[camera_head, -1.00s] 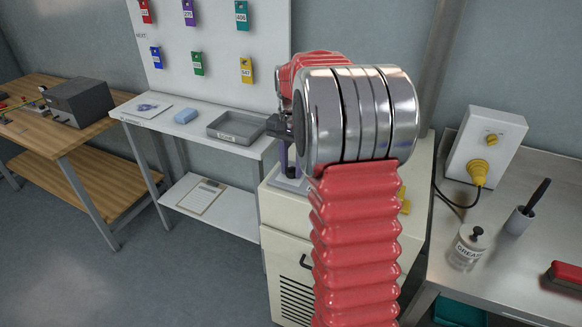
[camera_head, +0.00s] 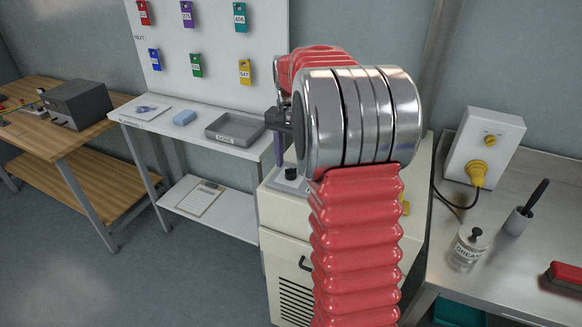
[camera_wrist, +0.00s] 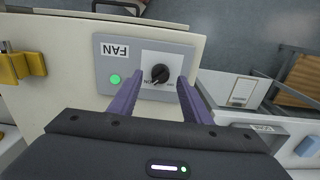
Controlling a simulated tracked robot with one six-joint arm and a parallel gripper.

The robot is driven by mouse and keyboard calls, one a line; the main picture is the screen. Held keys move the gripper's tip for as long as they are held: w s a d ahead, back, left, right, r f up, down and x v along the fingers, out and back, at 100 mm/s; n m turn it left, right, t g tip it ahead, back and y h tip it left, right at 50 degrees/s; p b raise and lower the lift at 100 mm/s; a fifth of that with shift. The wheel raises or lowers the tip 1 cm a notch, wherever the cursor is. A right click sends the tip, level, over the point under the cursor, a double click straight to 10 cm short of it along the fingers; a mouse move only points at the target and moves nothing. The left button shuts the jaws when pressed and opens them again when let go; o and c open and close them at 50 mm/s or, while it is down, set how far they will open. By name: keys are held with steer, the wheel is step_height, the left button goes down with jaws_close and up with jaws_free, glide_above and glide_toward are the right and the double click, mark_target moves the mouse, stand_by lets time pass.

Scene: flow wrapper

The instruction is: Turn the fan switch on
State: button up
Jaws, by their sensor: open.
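The fan switch is a black rotary knob (camera_wrist: 160,74) on a white plate, set in a grey panel (camera_wrist: 103,64) marked FAN, upside down in the wrist view. A small white mark on the knob points to the lower left, towards the ON label. A green lamp (camera_wrist: 115,79) beside it looks lit. My gripper (camera_wrist: 160,66) is open, with a purple finger on either side of the knob and visible gaps between. In the head view the knob (camera_head: 291,173) shows just beside my gripper (camera_head: 280,150), on top of the cream cabinet (camera_head: 284,212). My arm hides much of the cabinet.
A yellow part (camera_wrist: 22,66) stands on the cabinet to the left in the wrist view. A white shelf with a grey tray (camera_head: 235,128) is left of the cabinet. A steel bench with a grease jar (camera_head: 467,248) is at the right.

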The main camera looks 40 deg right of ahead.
step_height(320, 180, up, 11)
stand_by(0.4)
stand_by(0.5)
steer(key=n, duration=0.4)
glide_toward(291, 169)
steer(key=s+a, duration=0.2)
steer(key=a, duration=0.1)
steer(key=s+a+f+n+t, duration=0.2)
steer(key=s+a+n+t, duration=0.3)
steer(key=s+a, duration=1.5)
steer(key=a+n, duration=0.3)
steer(key=shift+s+t, duration=0.3)
steer(key=shift+s, duration=0.05)
